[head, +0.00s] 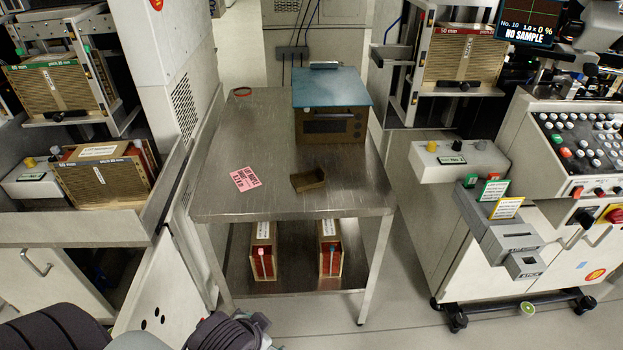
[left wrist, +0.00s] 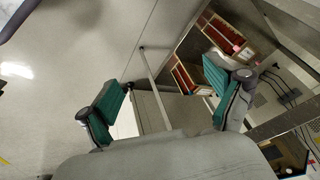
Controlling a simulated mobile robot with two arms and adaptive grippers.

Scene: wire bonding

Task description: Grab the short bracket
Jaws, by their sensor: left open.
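Nothing in view is labelled as the short bracket, so I cannot tell for certain which thing it is. Two upright wooden-framed cassettes with red inserts, the left one (head: 263,250) and the right one (head: 329,248), stand apart on the lower shelf of the metal table. They also show in the left wrist view, one nearer (left wrist: 187,78) and one farther (left wrist: 222,32). My left gripper (left wrist: 160,90) is open and empty, its green-padded fingers wide apart; the cassettes lie beyond it. My right gripper is not in view.
The metal table (head: 225,150) carries a brown box with a blue top (head: 331,120), a small brown tray (head: 308,180) and a pink note (head: 245,179). Wood-sided cassettes (head: 103,175) sit in the machine at left. A console (head: 560,190) stands at right.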

